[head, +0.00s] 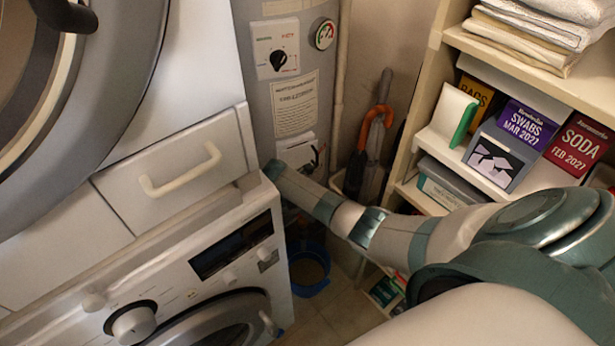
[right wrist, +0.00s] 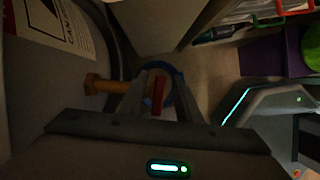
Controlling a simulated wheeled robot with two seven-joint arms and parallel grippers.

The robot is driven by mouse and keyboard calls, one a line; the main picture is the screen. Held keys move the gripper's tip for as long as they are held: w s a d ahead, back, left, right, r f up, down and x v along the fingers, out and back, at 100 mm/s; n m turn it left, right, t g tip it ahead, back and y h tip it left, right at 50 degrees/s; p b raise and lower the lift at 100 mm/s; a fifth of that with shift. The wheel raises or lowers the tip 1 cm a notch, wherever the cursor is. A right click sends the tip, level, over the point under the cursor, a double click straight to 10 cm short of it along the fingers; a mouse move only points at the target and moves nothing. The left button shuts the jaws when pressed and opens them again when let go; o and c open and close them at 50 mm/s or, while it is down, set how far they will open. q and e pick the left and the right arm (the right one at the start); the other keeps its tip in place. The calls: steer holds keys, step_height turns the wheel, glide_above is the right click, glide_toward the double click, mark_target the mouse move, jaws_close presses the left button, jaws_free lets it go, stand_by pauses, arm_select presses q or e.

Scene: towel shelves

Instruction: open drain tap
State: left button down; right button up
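The drain tap shows in the right wrist view as a brass fitting (right wrist: 104,84) coming out of the grey tank's side, with a red lever (right wrist: 158,94). My right gripper (right wrist: 162,88) is open, with one finger on each side of the red lever. A gap shows between the lever and the right-hand finger; contact with the left-hand finger cannot be told. In the head view my right arm reaches in from the right to the foot of the grey tank (head: 299,95), where its end and the tap are hidden behind the washing machine. My left gripper is not in view.
A blue bucket (head: 310,288) stands on the floor under my right arm; its rim (right wrist: 178,75) shows beyond the fingers. The washing machine (head: 190,270) stands close on the left. Shelves (head: 420,195) with boxes and towels are on the right. An orange-handled umbrella (head: 378,120) leans behind.

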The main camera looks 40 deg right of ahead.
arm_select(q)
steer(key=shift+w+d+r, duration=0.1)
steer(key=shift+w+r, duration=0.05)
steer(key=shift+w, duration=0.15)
arm_select(e)
steer(key=shift+d+f, duration=0.15)
steer(key=shift+f, duration=0.15)
steer(key=shift+c, duration=0.3)
jaws_close()
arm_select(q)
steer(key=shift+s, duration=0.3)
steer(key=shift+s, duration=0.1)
